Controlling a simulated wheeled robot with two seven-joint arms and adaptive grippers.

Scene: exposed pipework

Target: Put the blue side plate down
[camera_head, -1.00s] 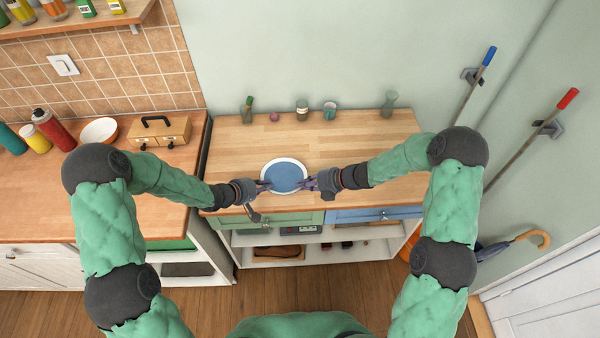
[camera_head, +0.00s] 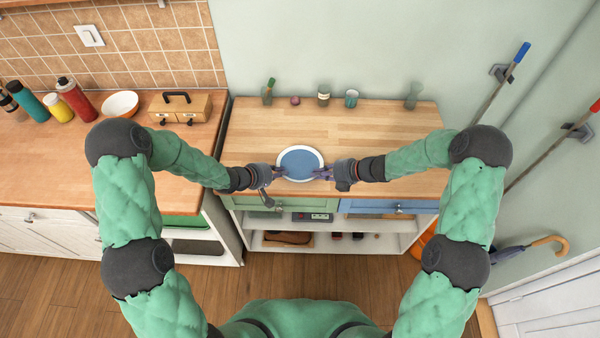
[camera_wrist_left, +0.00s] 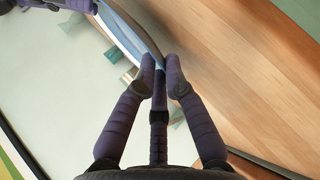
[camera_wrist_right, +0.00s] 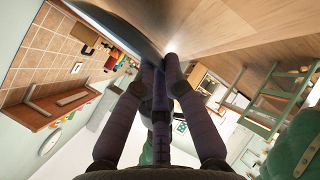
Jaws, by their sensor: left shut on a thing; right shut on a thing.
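The blue side plate (camera_head: 300,162) has a white rim and shows in the head view over the front part of the wooden worktop (camera_head: 380,150). My left gripper (camera_head: 277,172) is shut on its left edge. My right gripper (camera_head: 328,174) is shut on its right edge. The plate's edge also shows between the fingers in the left wrist view (camera_wrist_left: 132,35). In the right wrist view its dark underside (camera_wrist_right: 118,25) shows close to the wooden surface. I cannot tell whether the plate touches the worktop.
Along the worktop's back stand a green bottle (camera_head: 268,91), a small pink item (camera_head: 295,101), a jar (camera_head: 323,95), a teal cup (camera_head: 351,98) and a grey-green vessel (camera_head: 413,95). The left counter holds a bowl (camera_head: 120,104) and a wooden box (camera_head: 181,107). The worktop's middle is clear.

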